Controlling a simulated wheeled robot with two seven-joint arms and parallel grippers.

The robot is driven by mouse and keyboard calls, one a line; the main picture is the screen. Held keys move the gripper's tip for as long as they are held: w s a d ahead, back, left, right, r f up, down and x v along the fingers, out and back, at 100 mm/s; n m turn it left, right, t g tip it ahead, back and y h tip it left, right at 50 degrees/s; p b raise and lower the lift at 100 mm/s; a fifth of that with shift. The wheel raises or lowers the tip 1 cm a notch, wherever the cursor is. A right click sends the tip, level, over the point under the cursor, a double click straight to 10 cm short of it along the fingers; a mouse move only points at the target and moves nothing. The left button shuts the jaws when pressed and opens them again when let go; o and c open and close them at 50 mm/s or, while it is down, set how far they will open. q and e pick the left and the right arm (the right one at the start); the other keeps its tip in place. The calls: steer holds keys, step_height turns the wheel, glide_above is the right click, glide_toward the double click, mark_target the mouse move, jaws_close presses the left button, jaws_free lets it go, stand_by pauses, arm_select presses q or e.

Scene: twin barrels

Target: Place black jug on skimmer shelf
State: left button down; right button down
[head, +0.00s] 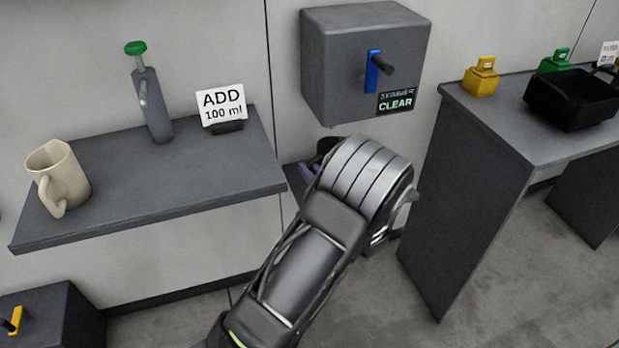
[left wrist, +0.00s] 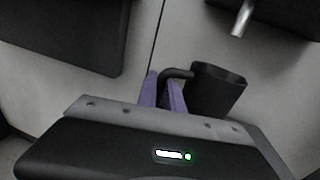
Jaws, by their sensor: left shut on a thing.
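The black jug (left wrist: 215,90) is in my left gripper (left wrist: 164,88), whose purple fingers are shut on its handle. In the left wrist view the jug is roughly upright, below a metal spout (left wrist: 243,18). The skimmer box (head: 350,95) hangs on the wall above, with a blue lever and a CLEAR sign. A dark grey ledge (head: 290,178) under it, which may be the skimmer shelf, is mostly hidden by my arm. My right gripper is not in view.
A grey wall shelf (head: 180,185) at left holds a beige mug (head: 58,178), a grey green-topped dispenser (head: 152,105) and an ADD 100 ml card (head: 221,104). The right table (head: 520,140) bears a black basket (head: 572,98) and yellow (head: 481,77) and green (head: 554,61) items.

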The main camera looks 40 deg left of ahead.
arm_select(q)
steer(key=shift+f, duration=1.1)
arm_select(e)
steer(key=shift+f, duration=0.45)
arm_select(q)
steer(key=shift+f, duration=0.15)
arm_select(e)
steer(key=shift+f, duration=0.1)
arm_select(q)
steer(key=c, duration=1.5)
jaws_free()
